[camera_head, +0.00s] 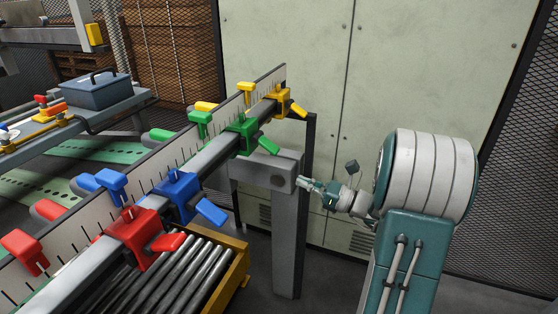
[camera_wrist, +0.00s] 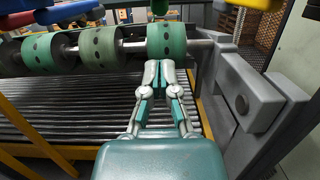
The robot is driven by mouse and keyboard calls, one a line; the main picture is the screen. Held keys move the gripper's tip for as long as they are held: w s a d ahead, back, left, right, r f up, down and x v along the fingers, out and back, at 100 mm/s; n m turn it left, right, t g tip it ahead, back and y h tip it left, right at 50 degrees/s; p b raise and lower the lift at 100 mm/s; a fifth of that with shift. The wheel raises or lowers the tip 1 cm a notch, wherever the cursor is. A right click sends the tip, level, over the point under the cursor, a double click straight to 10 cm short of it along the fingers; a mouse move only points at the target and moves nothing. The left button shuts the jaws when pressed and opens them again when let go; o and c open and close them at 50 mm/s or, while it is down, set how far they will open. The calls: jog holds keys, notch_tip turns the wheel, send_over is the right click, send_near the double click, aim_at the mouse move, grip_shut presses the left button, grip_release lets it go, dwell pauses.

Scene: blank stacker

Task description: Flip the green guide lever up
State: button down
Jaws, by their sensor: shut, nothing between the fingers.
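The green guide lever (camera_head: 268,145) sticks out from the green clamp block (camera_head: 241,132) on the grey rail in the head view. It slants down to the right. My gripper (camera_head: 300,181) is below and to the right of the lever, beside the end of the grey post, apart from the lever. In the wrist view my gripper (camera_wrist: 161,64) has its fingers together and holds nothing. A green part (camera_wrist: 160,6) shows at the top edge there, above the fingertips; I cannot tell whether it is the lever.
Blue (camera_head: 179,193), red (camera_head: 134,234) and yellow (camera_head: 278,98) clamps with levers share the rail. A grey post (camera_head: 288,240) stands under it. A roller bed (camera_head: 178,275) lies below. Green rollers (camera_wrist: 97,48) on a shaft cross the wrist view. A cabinet (camera_head: 420,70) stands behind.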

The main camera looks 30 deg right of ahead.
aim_at(275, 147)
jog(key=x, duration=1)
jog(key=shift+s+d+r, duration=0.3)
jog(key=shift+r, duration=0.25)
jog(key=shift+s+d+r, duration=0.25)
jog(key=shift+r, duration=0.3)
jog(key=shift+s+d+r, duration=0.3)
jog(key=shift+r, duration=0.25)
jog(key=shift+s+d+r+g+h, duration=0.1)
jog(key=shift+s+r+g+h, duration=0.2)
jog(key=shift+g+h, duration=0.3)
jog(key=r+g+h, duration=0.2)
jog(key=g, duration=0.1)
jog(key=r+g+h, duration=0.1)
jog(key=shift+s+d+r+g, duration=0.15)
jog(key=shift+s+d+g, duration=0.15)
jog(key=shift+s+d, duration=0.1)
jog(key=r+g+h, duration=0.2)
jog(key=shift+g, duration=0.4)
jog(key=shift+a+r+h, duration=0.1)
jog(key=shift+r+h, duration=0.2)
jog(key=shift+r, duration=0.05)
jog(key=shift+w+r, duration=0.1)
